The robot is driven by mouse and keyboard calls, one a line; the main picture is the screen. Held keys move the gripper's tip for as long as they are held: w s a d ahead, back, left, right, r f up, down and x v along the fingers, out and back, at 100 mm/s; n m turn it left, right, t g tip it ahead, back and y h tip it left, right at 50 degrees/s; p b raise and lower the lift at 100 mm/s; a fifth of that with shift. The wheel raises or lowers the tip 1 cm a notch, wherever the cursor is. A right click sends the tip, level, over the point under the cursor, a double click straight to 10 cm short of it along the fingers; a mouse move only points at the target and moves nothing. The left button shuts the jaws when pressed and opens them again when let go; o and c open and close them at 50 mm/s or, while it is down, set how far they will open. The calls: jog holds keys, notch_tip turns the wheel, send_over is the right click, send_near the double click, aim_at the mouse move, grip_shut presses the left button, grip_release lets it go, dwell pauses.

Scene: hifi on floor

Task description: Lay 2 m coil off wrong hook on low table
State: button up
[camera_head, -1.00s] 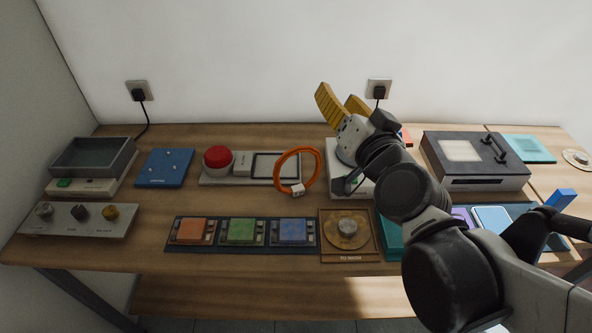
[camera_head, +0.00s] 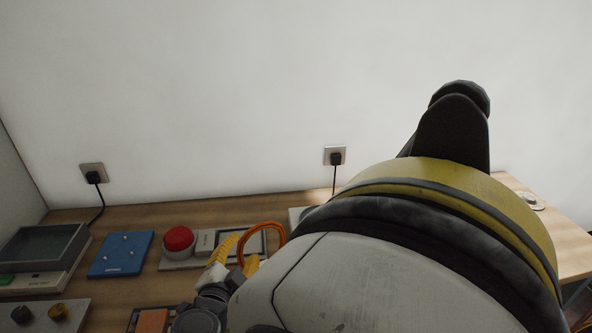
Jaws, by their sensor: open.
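An orange coil (camera_head: 279,231) shows as a partial ring in front of the grey-framed panel, right of the red button. Its lower part is hidden behind my gripper and arm. I cannot tell what supports it; no hook is clearly visible at it. My gripper (camera_head: 238,254), with yellow fingers, is open at the coil's lower left. The fingers overlap the coil in the picture, but I cannot tell whether they touch or surround it. No separate low table can be made out.
My large arm links cover the right and centre. A red button (camera_head: 179,239), a blue pegged board (camera_head: 122,253) and a grey tray (camera_head: 42,247) stand on the wooden table (camera_head: 150,217). Two wall sockets with black plugs (camera_head: 335,158) are behind. A clear table strip runs along the wall.

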aim_at(246, 239)
jog(key=b+x, duration=0.2)
jog(key=x, duration=0.3)
jog(key=shift+w+a, duration=0.15)
jog(key=shift+w, duration=0.25)
grip_shut()
